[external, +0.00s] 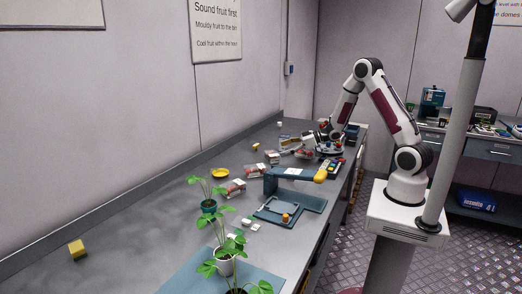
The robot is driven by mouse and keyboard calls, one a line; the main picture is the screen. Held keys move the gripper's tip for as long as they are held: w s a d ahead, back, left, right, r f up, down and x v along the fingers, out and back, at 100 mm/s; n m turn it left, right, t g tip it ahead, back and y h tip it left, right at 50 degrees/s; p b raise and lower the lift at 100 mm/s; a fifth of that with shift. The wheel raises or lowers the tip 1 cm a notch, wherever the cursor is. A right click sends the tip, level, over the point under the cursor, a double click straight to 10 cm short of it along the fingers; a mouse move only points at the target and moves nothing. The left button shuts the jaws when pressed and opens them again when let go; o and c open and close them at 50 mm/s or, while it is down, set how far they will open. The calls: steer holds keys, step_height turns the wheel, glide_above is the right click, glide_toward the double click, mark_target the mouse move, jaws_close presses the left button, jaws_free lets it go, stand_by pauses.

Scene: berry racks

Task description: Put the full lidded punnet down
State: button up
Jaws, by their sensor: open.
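My arm reaches over the far part of the grey bench, and my gripper (326,138) is low there among punnets and small items. It is small in this view; it is open, and I cannot make out anything held between its fingers. A punnet with red fruit (303,153) lies just in front of and to the left of the gripper. More punnets with red contents stand nearer along the bench, one by the blue press (233,188) and one beyond it (251,171). I cannot tell which punnet is full and lidded.
A blue stand with a yellow-ended arm (292,174) stands mid-bench, with a tray beneath it. The bench (135,225) is bare at front left.

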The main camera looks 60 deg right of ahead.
steer(key=v, duration=0.8)
steer(key=shift+s, duration=0.15)
steer(key=shift+d+r, duration=0.1)
stand_by(0.4)
steer(key=s+d+r+m+g+h, duration=0.25)
steer(key=s+r+h, duration=0.5)
steer(key=r, duration=0.45)
steer(key=s+a+m+g+y, duration=0.1)
steer(key=s+a+g, duration=0.1)
steer(key=s+a, duration=0.5)
steer(key=s+a+m+g+y, duration=0.1)
steer(key=s+a, duration=0.6)
steer(key=s, duration=0.7)
steer(key=shift+s+r+g, duration=0.15)
steer(key=shift+r+g, duration=0.35)
steer(key=shift+g, duration=0.25)
steer(key=shift+y, duration=0.25)
stand_by(2.2)
